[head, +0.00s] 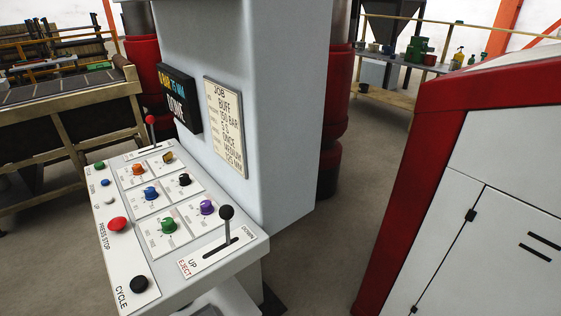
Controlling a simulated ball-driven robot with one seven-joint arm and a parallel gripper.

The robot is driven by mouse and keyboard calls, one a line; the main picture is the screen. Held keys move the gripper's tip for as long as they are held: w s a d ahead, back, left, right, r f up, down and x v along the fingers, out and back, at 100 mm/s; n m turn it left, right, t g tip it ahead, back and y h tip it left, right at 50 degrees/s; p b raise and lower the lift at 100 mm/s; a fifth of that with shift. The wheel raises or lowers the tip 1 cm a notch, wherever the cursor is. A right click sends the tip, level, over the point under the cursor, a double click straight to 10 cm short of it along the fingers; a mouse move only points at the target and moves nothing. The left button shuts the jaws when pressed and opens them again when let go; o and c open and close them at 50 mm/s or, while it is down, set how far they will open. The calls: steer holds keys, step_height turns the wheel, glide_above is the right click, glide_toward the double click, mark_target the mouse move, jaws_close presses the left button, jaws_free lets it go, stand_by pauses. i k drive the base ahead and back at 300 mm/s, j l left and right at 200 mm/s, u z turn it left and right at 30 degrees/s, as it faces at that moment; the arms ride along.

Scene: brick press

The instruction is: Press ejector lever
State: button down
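The ejector lever (227,227) stands at the near right corner of the press's control panel (147,246). It has a black ball knob on a thin metal shaft, rising from a dark slot in a white plate. The plate is marked "UP", "EJECT" and "DOWN". The lever stands near upright, about midway along the slot. A second lever with a red knob (151,121) stands at the panel's far edge. My gripper is not in the head view, so its place relative to the lever is hidden.
A red and white cabinet (480,200) stands at the right, with clear floor (340,255) between it and the press column (255,100). The panel also bears several coloured knobs and buttons, including a red press stop (118,224). A wooden-sided conveyor table (70,110) stands at the left.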

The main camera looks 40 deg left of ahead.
mark_target(226, 212)
steer(key=i+j+u, duration=0.15)
steer(key=i, duration=0.25)
steer(key=i+j+u, duration=0.15)
steer(key=i, duration=0.25)
